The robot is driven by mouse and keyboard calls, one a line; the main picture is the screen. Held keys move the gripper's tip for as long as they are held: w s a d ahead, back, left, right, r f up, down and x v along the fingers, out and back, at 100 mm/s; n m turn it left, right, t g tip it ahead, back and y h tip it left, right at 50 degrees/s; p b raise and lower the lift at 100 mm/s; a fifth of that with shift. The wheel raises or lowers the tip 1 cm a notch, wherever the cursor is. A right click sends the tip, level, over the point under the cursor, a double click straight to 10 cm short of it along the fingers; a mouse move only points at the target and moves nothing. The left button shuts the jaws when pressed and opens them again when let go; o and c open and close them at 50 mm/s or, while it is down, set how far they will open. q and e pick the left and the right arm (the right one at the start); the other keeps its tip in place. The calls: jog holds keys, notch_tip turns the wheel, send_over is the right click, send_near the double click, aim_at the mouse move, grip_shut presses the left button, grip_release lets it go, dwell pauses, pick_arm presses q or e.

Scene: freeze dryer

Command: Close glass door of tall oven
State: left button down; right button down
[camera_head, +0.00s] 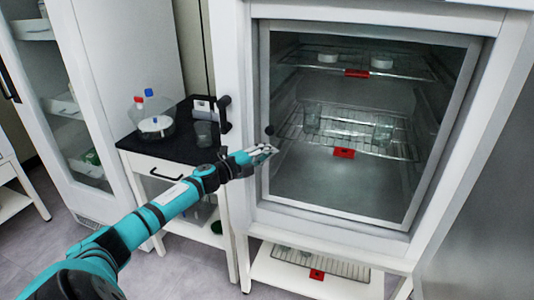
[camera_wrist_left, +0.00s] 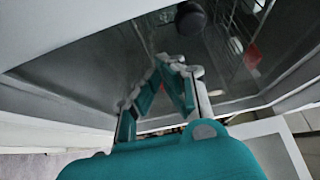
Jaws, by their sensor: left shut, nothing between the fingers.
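The tall oven's glass door (camera_head: 228,60) is a white frame around a large pane, with a dark handle (camera_head: 224,113) on its left side. I cannot tell whether the door sits fully flush with the oven body. My left gripper (camera_head: 268,152) is at the left edge of the pane, below and to the right of the handle. Its fingers are shut and empty. In the left wrist view, the gripper (camera_wrist_left: 178,62) points towards the glass, with a dark round knob (camera_wrist_left: 190,18) beyond the fingertips. Contact with the door is unclear. My right gripper is not in view.
Wire racks (camera_head: 385,145) with glassware and red tags show in the oven. To the left, a black-topped cabinet (camera_head: 180,135) holds a flask with coloured caps (camera_head: 155,125). A tall white cabinet (camera_head: 125,60) stands farther left. A low tray (camera_head: 310,282) lies beneath the oven.

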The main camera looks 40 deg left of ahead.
pick_arm(q)
jog(key=v, duration=1.2)
jog(key=s+a+f+n+g+y+p, duration=0.1)
jog(key=s+a+f+n+g+y, duration=0.2)
jog(key=f, duration=0.8)
jog(key=s+a+f+n+y, duration=0.2)
jog(key=s+f+n+y, duration=0.3)
jog(key=f, duration=0.6)
jog(key=s+d+f+n+g+h+p, duration=0.1)
jog(key=s+d+f+n+g, duration=0.2)
jog(key=f, duration=0.5)
jog(key=s+d+f+n+g, duration=0.1)
jog(key=s+f+n, duration=0.1)
jog(key=s+f, duration=0.45)
jog(key=s+d+f+n+g+h+p, duration=0.1)
jog(key=s+d+f+n+g, duration=0.25)
jog(key=s+d+f, duration=0.8)
jog(key=s+d+f+g+h, duration=0.1)
jog(key=s+d+f+g, duration=0.2)
jog(key=s+d+f, duration=0.2)
jog(key=s+d+f+n+g+h+p, duration=0.1)
jog(key=s+d+f+g, duration=0.2)
jog(key=s+d, duration=0.8)
jog(key=shift+d+f, duration=0.75)
jog(key=shift+f, duration=0.15)
